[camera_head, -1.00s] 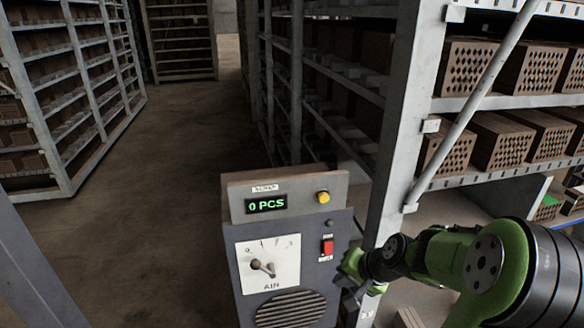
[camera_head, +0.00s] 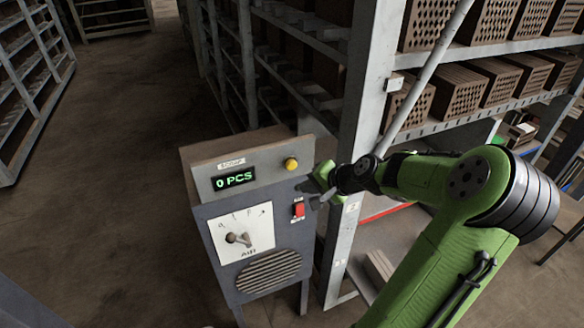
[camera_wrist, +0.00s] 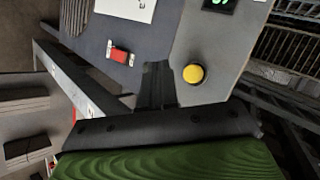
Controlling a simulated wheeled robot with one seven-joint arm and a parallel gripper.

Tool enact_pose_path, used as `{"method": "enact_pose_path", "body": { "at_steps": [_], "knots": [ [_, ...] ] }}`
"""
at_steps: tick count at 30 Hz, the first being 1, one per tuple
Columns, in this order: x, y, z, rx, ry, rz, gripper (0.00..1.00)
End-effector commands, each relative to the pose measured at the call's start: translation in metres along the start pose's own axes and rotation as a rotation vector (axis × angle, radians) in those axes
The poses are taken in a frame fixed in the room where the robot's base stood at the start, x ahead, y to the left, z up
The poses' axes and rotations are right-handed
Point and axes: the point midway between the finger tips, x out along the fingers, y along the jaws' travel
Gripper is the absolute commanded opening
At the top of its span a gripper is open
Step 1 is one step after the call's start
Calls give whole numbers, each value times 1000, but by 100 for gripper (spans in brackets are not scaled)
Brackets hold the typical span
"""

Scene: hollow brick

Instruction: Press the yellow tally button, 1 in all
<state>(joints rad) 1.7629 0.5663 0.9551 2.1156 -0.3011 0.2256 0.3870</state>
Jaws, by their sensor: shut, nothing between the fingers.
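The yellow button (camera_head: 291,164) is on the sloped upper panel of a grey control box (camera_head: 262,205), right of a green-lit display (camera_head: 233,179) that reads 0 PCS. My gripper (camera_head: 327,195) is shut and empty, just right of the box and apart from the button in the head view. In the wrist view the button (camera_wrist: 193,74) lies close to the right of my dark shut fingers (camera_wrist: 157,70). Contact with the panel cannot be told.
A red rocker switch (camera_head: 298,209) sits below the button. A dial with a knob (camera_head: 241,238) and a round grille are further down the box. A grey rack post (camera_head: 365,110) and shelves of hollow bricks (camera_head: 465,88) stand behind my arm.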

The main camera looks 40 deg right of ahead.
Motion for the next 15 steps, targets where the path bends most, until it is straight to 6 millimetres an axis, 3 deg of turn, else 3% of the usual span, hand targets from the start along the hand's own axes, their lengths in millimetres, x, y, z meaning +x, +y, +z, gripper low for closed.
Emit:
{"method": "enact_pose_path", "body": {
  "at_steps": [6,15],
  "knots": [
    [24,-17,-16,-2,-1,-2,0],
    [38,-27,-27,1,-1,1,0]
  ]
}}
